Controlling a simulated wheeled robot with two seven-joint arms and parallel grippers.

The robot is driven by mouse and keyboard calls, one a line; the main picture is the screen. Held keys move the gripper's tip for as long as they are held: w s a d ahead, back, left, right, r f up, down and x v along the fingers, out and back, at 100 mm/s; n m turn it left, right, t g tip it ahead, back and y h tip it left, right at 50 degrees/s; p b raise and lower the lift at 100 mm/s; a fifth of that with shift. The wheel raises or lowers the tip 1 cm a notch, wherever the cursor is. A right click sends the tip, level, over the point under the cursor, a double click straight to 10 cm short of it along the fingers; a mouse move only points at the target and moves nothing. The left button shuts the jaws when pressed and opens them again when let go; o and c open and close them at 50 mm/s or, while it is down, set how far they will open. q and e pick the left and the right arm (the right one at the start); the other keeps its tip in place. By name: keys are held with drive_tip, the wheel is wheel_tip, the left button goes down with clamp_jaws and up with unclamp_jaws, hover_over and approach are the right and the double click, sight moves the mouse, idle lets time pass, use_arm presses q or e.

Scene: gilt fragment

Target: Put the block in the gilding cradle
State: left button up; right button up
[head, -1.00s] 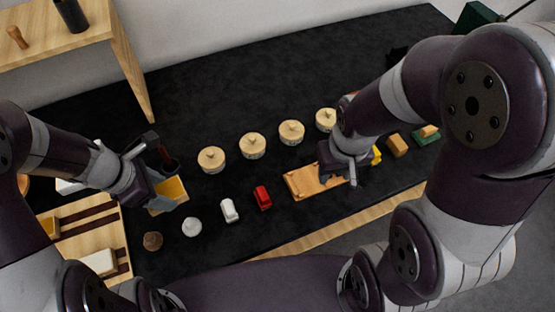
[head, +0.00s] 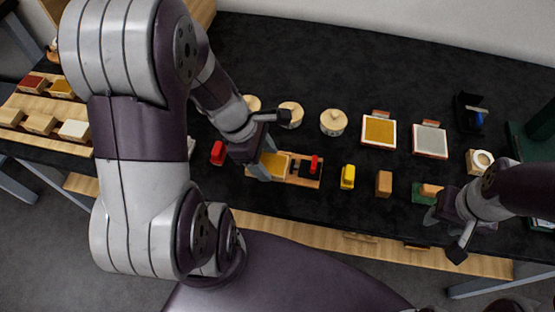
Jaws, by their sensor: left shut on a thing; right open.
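The wooden gilding cradle (head: 287,179) lies on the dark tabletop in the middle of the head view. My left gripper (head: 265,170) is shut on a yellow-gold block (head: 277,163) at the cradle's left part. The fingers hide part of the block, and I cannot tell whether it rests on the cradle or hovers just above it. A black piece with a red top (head: 314,165) sits at the cradle's right part. My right gripper (head: 446,234) is open and empty near the table's front edge at the right.
A yellow piece (head: 347,177) and a brown block (head: 383,184) stand right of the cradle, then an orange block on a green base (head: 422,192). Round lidded pots (head: 333,122) and two framed pads (head: 379,131) lie behind. A rack of blocks (head: 40,123) is at left.

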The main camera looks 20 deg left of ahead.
sight(269, 155)
use_arm(q)
drive_tip(key=w+f, duration=0.1)
drive_tip(key=w+a+f, duration=0.1)
drive_tip(key=w, duration=0.1)
drive_tip(key=w+f, duration=0.1)
drive_tip(key=w, duration=0.1)
drive_tip(key=shift+w+a+f, duration=0.1)
drive_tip(key=shift+w+a, duration=0.05)
drive_tip(key=shift+a, duration=0.05)
wheel_tip(269, 155, down, 4)
drive_tip(key=shift+r+b, duration=0.1)
drive_tip(key=shift+b, duration=0.3)
drive_tip(key=shift+a, duration=0.1)
drive_tip(key=shift+f, duration=0.25)
drive_tip(key=shift+f, duration=0.1)
drive_tip(key=o, duration=1.1)
drive_tip(key=shift+c, duration=0.2)
